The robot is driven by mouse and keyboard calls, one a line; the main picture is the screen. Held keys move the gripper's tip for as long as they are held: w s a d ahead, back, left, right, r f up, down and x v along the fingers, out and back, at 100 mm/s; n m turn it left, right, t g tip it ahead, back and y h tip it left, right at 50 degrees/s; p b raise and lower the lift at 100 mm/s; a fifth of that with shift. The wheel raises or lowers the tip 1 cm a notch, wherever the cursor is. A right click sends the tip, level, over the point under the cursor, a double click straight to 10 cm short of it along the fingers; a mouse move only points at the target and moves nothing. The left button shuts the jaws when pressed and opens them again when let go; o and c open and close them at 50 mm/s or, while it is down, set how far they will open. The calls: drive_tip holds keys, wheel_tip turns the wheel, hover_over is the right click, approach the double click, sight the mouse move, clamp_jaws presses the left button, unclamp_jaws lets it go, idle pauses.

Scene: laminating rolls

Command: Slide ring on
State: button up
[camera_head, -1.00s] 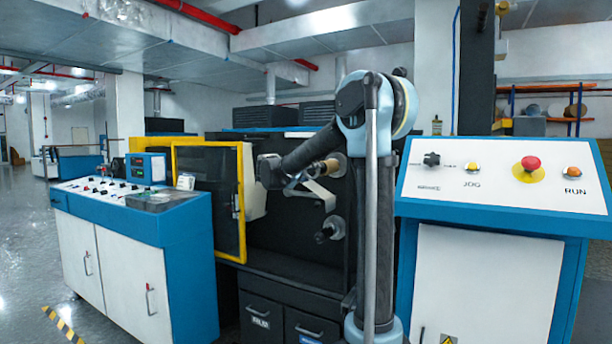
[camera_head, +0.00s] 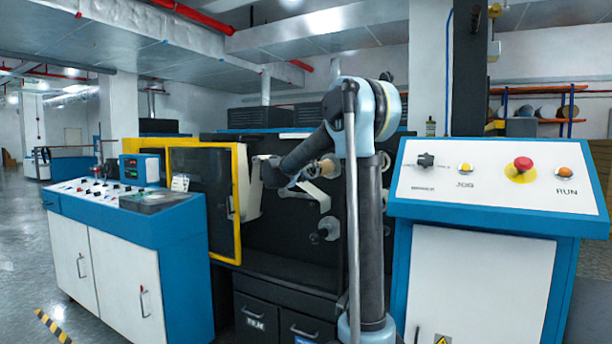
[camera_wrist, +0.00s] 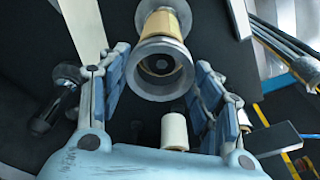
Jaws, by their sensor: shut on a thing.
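A grey flanged metal ring (camera_wrist: 160,68) sits between the two fingers of my gripper (camera_wrist: 158,84) in the wrist view. I cannot tell whether the two touch. In the head view my gripper (camera_head: 294,180) is at the dark machine face beside the tan core (camera_head: 324,169). The ring is too small to make out there.
The dark machine (camera_head: 270,225) carries a lower spindle (camera_head: 326,230) and a white web strip (camera_head: 313,195). A yellow-framed door (camera_head: 238,205) stands left of my arm. A short white cylinder (camera_wrist: 174,131) lies below the ring. A control panel (camera_head: 490,180) stands at the right.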

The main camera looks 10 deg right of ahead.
drive_tip(key=shift+x, duration=1.5)
drive_tip(key=shift+w+d+r, duration=0.1)
drive_tip(key=shift+w+r, duration=0.1)
drive_tip(key=shift+w, duration=0.2)
drive_tip(key=c, duration=0.3)
drive_tip(key=shift+c, duration=0.8)
drive_tip(key=shift+s+a, duration=0.25)
drive_tip(key=shift+s, duration=0.05)
drive_tip(key=shift+f, duration=0.1)
drive_tip(key=o, duration=1.6)
